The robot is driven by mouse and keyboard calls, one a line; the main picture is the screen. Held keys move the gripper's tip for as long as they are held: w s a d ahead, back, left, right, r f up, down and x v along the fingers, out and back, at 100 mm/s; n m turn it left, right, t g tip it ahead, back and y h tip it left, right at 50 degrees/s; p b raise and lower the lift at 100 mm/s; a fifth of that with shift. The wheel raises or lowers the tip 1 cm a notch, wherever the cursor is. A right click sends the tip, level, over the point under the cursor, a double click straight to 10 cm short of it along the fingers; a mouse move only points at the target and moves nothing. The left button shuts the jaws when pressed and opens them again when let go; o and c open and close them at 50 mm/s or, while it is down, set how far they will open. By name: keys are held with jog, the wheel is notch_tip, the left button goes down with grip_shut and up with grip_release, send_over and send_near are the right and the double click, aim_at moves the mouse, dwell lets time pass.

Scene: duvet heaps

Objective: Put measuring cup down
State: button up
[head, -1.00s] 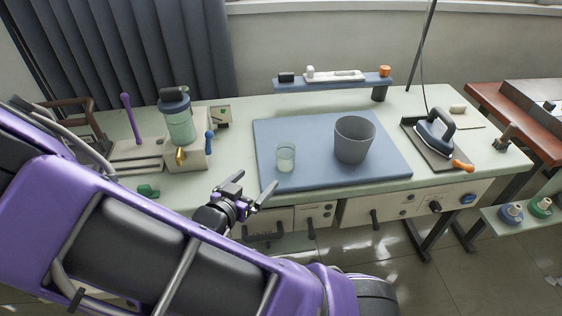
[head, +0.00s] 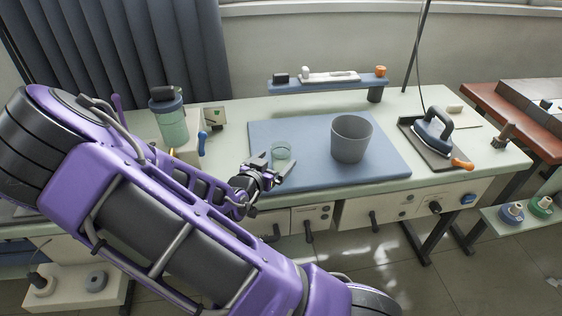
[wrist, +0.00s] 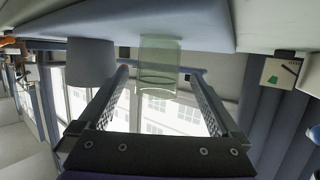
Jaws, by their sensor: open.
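The measuring cup, a clear greenish cup (head: 281,150), stands upright on the blue mat (head: 230,165) on the workbench. In the head view its lower part is hidden behind my gripper (head: 274,164), which is open at the near left edge of the mat. In the wrist view, which appears upside down, the cup (wrist: 160,58) shows between and beyond the two spread fingers (wrist: 160,76). The fingers hold nothing. I cannot tell whether they touch the cup.
A grey bin (head: 351,140) stands on the mat right of the cup. A blender-like jar (head: 172,124) is at the left. A clothes iron (head: 434,132) rests on a dark plate at the right. A raised blue shelf (head: 335,84) runs behind the mat. Bare mat lies right of the bin.

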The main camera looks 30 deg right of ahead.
aim_at(277, 160)
jog(key=x, duration=0.3)
jog(key=shift+w+d, duration=0.15)
jog(key=shift+d, duration=0.2)
grip_shut()
